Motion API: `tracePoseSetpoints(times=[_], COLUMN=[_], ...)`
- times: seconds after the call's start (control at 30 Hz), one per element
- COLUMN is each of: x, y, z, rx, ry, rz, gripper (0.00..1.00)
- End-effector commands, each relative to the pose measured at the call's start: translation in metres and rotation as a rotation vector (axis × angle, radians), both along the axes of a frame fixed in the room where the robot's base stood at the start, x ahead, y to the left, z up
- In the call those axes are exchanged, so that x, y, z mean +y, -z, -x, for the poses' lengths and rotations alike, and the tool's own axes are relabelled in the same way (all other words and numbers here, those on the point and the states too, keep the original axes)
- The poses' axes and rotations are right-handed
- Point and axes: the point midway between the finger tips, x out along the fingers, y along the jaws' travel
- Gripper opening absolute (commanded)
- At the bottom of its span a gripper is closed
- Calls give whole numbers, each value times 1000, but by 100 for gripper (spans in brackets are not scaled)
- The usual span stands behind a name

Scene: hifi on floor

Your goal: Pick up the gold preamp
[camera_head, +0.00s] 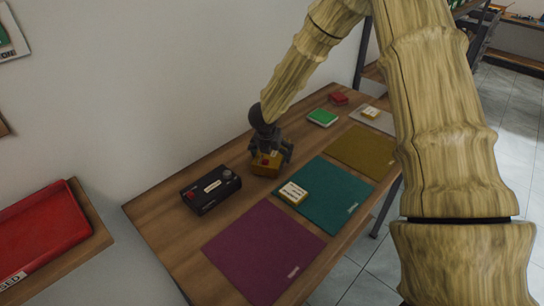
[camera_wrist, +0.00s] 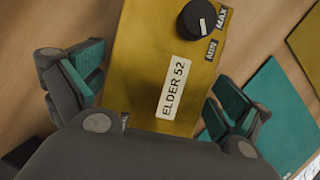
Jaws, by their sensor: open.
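The gold preamp (camera_head: 265,165) sits on the wooden table near its wall side, partly hidden by my gripper (camera_head: 271,154). In the wrist view the gold preamp (camera_wrist: 150,60) fills the middle, with a black knob (camera_wrist: 203,19) marked MIN and MAX and a white label reading ELDER 52. My gripper (camera_wrist: 158,88) is open, with one teal-padded finger on each side of the preamp. A gap shows on the right side; contact on the left cannot be told.
A black box with knobs (camera_head: 211,190) lies left of the preamp. Purple (camera_head: 263,250), teal (camera_head: 335,195) and olive (camera_head: 362,150) mats line the table's front. A cream box (camera_head: 293,192) lies on the teal mat. Green (camera_head: 322,117) and red (camera_head: 338,98) boxes are farther back.

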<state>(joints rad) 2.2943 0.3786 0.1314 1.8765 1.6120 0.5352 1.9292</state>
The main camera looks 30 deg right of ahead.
Motion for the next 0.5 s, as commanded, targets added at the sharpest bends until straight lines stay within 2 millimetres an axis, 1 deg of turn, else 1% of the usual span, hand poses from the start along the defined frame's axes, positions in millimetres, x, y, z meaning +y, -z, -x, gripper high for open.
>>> tracePoseSetpoints(times=[0.5], x=[0], y=[4], z=[0], rx=[0], ry=[0], rz=[0], gripper=[100])
